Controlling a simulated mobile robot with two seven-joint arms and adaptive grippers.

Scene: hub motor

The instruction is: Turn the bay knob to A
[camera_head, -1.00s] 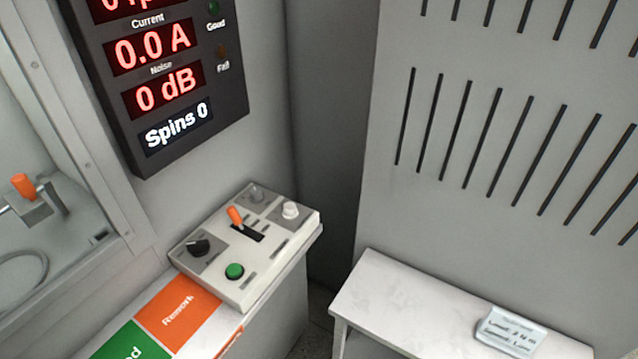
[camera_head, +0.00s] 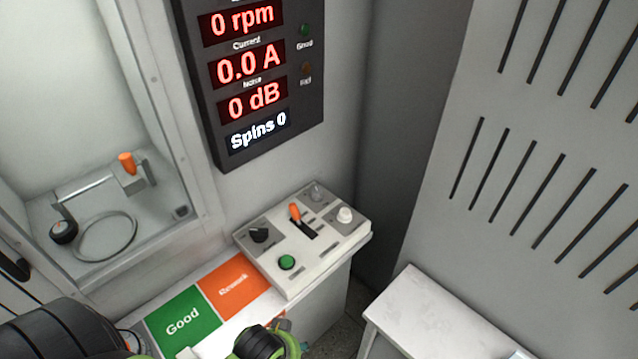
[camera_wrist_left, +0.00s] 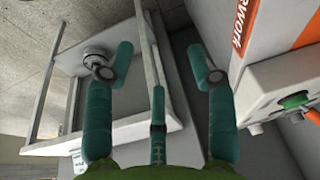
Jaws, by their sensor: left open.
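The control box (camera_head: 300,262) sits on the ledge below the display. It carries a black knob (camera_head: 258,235) at left, a grey knob (camera_head: 317,192) at the back, a white knob (camera_head: 345,215) at right, an orange lever (camera_head: 295,212) and a green button (camera_head: 287,262). I cannot read which knob is the bay knob or its setting. In the left wrist view my left gripper (camera_wrist_left: 162,68) is open and empty, its teal fingers wide apart, with the box's side (camera_wrist_left: 262,95) to their right. My right gripper is not in view.
A display (camera_head: 255,75) reads 0 rpm and Spins 0. Green Good (camera_head: 184,318) and orange Rework (camera_head: 234,284) panels lie left of the box. A windowed bay (camera_head: 95,205) stands at left, a white bench (camera_head: 435,315) at right. Black-and-green parts of my arm show at bottom.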

